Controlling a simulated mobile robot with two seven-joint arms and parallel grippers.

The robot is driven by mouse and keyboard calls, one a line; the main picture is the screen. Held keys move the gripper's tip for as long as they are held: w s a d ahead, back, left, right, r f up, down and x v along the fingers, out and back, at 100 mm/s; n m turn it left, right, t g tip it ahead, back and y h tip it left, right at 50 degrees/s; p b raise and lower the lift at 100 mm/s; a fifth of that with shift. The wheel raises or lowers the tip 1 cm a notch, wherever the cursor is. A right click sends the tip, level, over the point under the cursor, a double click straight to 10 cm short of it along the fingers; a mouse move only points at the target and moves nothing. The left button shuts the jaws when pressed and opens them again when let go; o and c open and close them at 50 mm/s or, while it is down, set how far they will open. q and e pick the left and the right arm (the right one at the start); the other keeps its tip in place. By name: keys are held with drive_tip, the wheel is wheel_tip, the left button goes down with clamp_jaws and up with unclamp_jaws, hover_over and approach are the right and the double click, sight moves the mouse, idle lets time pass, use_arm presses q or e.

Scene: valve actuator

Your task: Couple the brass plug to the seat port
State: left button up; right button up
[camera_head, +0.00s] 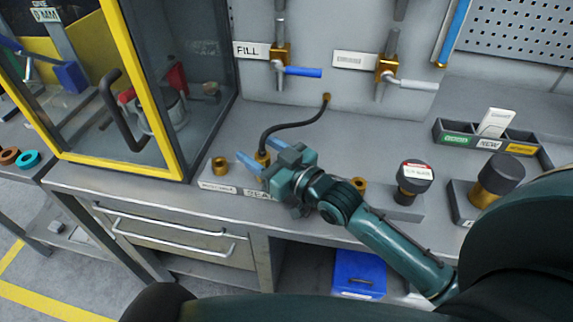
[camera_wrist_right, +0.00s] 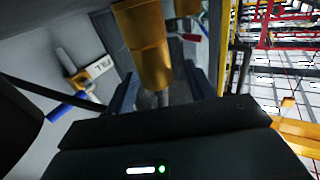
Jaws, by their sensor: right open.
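The brass plug (camera_head: 262,158) is on the end of a black hose (camera_head: 287,127), above the block label that appears to read SEAT (camera_head: 260,194). My right gripper (camera_head: 261,158) is open, its blue-grey fingers on either side of the plug. In the right wrist view, a brass fitting (camera_wrist_right: 147,45) stands between the spread fingers (camera_wrist_right: 163,92), with a gap on each side. The seat port is hidden behind the gripper, so I cannot tell whether the plug sits in it. My left gripper is not in view.
Other brass ports stand left (camera_head: 220,166) and right (camera_head: 359,185) of the gripper. A black knob with a red-and-white tag (camera_head: 413,176) is farther right. A yellow-framed cabinet (camera_head: 150,95) bounds the left. Blue-handled (camera_head: 303,72) and white-handled (camera_head: 415,84) valves are on the back wall.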

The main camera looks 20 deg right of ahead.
use_arm(q)
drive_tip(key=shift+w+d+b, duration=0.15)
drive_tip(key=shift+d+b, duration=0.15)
drive_tip(key=shift+b, duration=0.4)
use_arm(e)
drive_tip(key=v, duration=1.1)
drive_tip(key=shift+s+d, duration=0.15)
drive_tip(key=shift+s, duration=0.2)
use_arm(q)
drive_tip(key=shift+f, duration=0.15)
